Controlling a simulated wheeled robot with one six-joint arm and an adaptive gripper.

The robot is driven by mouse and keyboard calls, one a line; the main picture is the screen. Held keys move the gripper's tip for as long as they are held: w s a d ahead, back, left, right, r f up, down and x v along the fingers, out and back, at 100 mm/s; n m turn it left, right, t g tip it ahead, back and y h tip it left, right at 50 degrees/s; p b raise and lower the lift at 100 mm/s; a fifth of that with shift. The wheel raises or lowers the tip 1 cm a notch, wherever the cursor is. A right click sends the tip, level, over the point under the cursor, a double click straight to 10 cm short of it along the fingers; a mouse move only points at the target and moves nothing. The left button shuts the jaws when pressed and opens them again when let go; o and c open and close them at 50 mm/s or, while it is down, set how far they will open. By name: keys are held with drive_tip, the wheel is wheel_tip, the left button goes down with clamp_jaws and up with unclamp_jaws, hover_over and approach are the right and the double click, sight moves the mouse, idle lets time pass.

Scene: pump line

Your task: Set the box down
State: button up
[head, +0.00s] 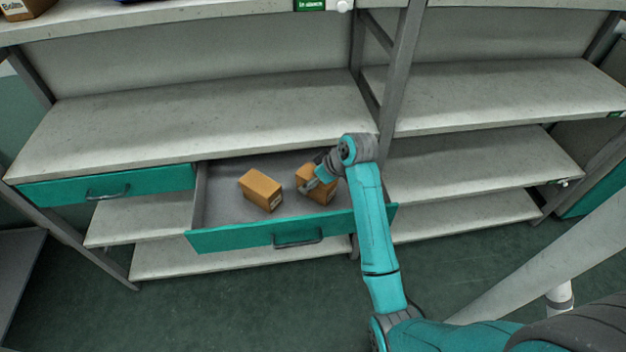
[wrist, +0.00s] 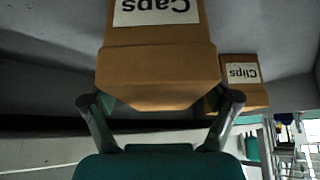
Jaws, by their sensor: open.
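An orange-brown box (head: 318,197) stands in the open drawer, on the right in the head view. In the wrist view, this box (wrist: 157,62) has a white label reading "Caps", upside down. My gripper (head: 311,186) is open at the box; its fingers (wrist: 161,103) show on either side of the box's near end. I cannot tell whether they touch it. A second orange-brown box (head: 261,189) stands to its left in the drawer, apart from it; in the wrist view the box labelled "Clips" (wrist: 240,78) is behind and to the right. The box's underside is hidden.
The pulled-out drawer (head: 250,236) has a teal front and grey walls around both boxes. A shut teal drawer (head: 105,187) is to its left. The shelf board (head: 200,115) lies above and behind. Bare drawer floor shows left of the boxes.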

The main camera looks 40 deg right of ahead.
drive_tip(key=v, duration=1.1)
drive_tip(key=shift+r, duration=0.1)
drive_tip(key=shift+s, duration=0.1)
